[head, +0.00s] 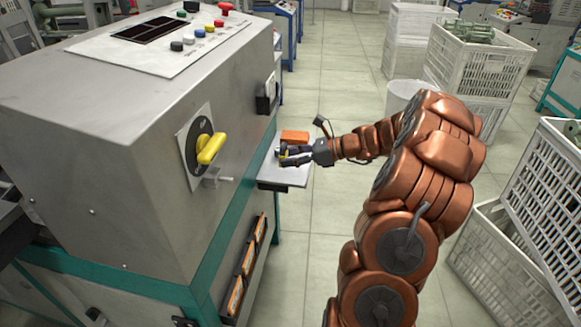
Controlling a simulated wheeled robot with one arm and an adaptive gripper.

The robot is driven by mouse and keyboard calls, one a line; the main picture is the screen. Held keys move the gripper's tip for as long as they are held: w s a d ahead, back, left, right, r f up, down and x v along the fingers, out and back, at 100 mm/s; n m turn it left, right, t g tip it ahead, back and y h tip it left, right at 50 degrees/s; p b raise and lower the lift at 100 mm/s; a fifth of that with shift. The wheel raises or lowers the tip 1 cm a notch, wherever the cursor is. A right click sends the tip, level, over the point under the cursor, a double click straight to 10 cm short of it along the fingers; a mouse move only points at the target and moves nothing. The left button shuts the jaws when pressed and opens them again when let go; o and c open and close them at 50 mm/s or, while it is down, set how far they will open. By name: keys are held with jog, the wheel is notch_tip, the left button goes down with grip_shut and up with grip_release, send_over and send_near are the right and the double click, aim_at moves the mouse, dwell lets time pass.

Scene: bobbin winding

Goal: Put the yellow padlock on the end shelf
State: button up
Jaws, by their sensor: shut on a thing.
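The end shelf (285,177) is a small pale plate sticking out from the right end of the grey machine. My gripper (281,155) is over this shelf, reaching in from the right, with its fingers pointing left toward the machine. It is shut on the yellow padlock (284,150), of which only a small yellow part shows between the dark fingers. The fingers hide the rest. I cannot tell whether the padlock touches the shelf or is held just above it.
An orange block (295,136) is at the shelf's far side, close behind my gripper. The grey machine (120,170) carries a yellow rotary handle (210,148) and a small latch (215,177). White crates (480,62) stand at right. Open floor (330,90) lies behind the arm.

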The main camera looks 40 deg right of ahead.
aim_at(291, 173)
jog(key=shift+w+d, duration=0.1)
jog(key=shift+w, duration=0.1)
notch_tip(291, 173, down, 4)
jog(key=shift+w+d+r+b, duration=0.1)
jog(key=shift+r+b, duration=0.1)
jog(key=shift+b, duration=0.6)
jog(key=o, duration=1.3)
jog(key=shift+f, duration=0.1)
